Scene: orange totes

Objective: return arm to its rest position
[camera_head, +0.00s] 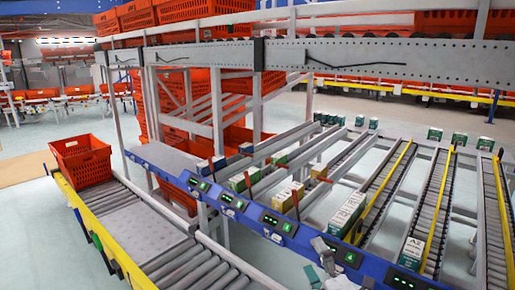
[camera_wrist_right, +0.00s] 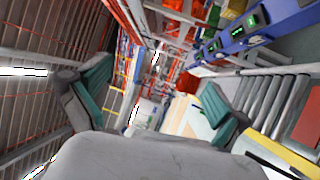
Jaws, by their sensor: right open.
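My right gripper (camera_head: 318,262) shows at the bottom of the head view, in front of the blue rail of the rack. In the right wrist view, the right gripper (camera_wrist_right: 157,85) has its two teal-padded fingers spread wide with nothing between them. The wrist looks tilted, with the ceiling at left and the conveyor at right. My left gripper is in neither view.
A blue rail (camera_head: 262,216) with lit displays runs close beside the right gripper. Flow lanes behind it hold boxes (camera_head: 348,213). A roller conveyor (camera_head: 185,262) with a yellow edge crosses the lower left, carrying an orange tote (camera_head: 82,160). A grey beam (camera_head: 400,60) spans above.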

